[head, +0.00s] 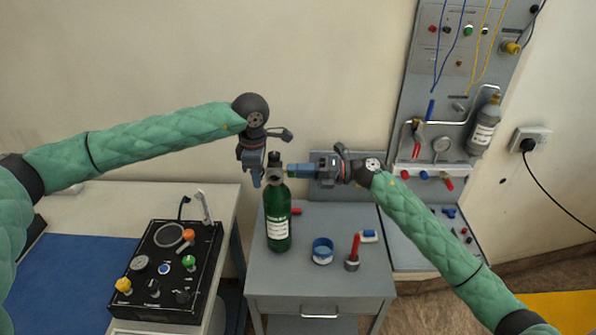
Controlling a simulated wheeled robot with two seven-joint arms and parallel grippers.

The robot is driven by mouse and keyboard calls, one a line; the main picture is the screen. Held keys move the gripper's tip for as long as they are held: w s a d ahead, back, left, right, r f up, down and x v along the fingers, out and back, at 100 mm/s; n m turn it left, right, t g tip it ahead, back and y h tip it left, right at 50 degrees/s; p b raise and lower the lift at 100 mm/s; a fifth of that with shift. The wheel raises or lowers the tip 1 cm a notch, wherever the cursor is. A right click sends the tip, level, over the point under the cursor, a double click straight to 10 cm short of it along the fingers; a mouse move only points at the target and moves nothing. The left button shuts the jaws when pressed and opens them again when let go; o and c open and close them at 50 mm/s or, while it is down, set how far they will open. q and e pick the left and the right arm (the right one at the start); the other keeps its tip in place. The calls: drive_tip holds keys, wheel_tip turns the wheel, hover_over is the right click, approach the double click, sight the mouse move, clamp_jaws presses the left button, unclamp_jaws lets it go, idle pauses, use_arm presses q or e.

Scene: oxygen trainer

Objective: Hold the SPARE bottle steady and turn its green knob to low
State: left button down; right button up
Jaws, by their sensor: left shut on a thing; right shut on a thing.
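A green bottle (278,222) with a white label stands upright on the grey cabinet; the label is too small to read, and I take it as the SPARE bottle. Its grey valve (274,174) with a dark top is at the neck. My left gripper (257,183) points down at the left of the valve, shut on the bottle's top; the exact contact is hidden.
On the cabinet (322,285), a blue cup (322,251), a red stick in a holder (353,254) and a small blue-white item (369,237) stand right of the bottle. A black control box (150,290) is on the left table. A grey bottle (485,128) hangs on the wall panel.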

use_arm(q)
drive_tip(key=shift+s, duration=0.1)
use_arm(e)
drive_tip(key=shift+w+m, duration=0.1)
drive_tip(key=shift+m, duration=1.1)
drive_tip(key=o, duration=1)
drive_tip(key=d, duration=1.2)
drive_tip(key=shift+w, duration=0.3)
use_arm(q)
drive_tip(key=c, duration=1.3)
unclamp_jaws()
